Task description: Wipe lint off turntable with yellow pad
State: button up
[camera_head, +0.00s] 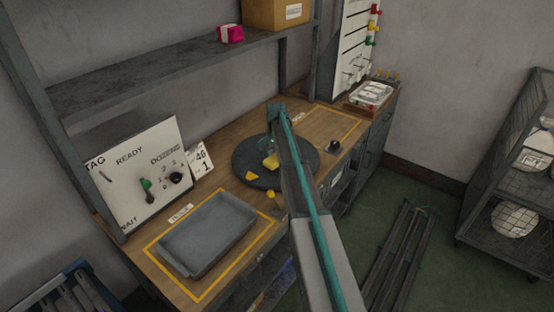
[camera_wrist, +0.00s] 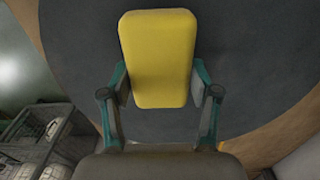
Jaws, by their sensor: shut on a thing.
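A yellow pad (camera_wrist: 158,60) is between the two fingers of my gripper (camera_wrist: 160,88) in the wrist view. My gripper is shut on the pad. Behind the pad is the dark round turntable (camera_wrist: 80,50), which fills most of that view. In the head view the turntable (camera_head: 305,165) sits on the wooden workbench, and the pad (camera_head: 271,162) shows over its surface beside my arm. A small yellow mark (camera_head: 251,176) is at the turntable's near left edge. My arm hides part of the turntable. I cannot make out lint, or whether the pad touches the surface.
A grey tray (camera_head: 208,236) lies inside a yellow outline at the bench's near end. A white board (camera_head: 135,175) with knobs and a number card (camera_head: 200,160) stand left of the turntable. A small dark object (camera_head: 334,146) lies right of it. A shelf (camera_head: 150,70) overhangs behind.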

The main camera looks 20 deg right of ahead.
jog(key=shift+d+r+p, duration=0.2)
jog(key=shift+r+p, duration=0.1)
jog(key=shift+r, duration=0.85)
jog(key=shift+r+p, duration=1)
jog(key=shift+r, duration=1.2)
jog(key=shift+w+f+b, duration=0.1)
jog(key=shift+f+b, duration=0.1)
jog(key=shift+b, duration=0.1)
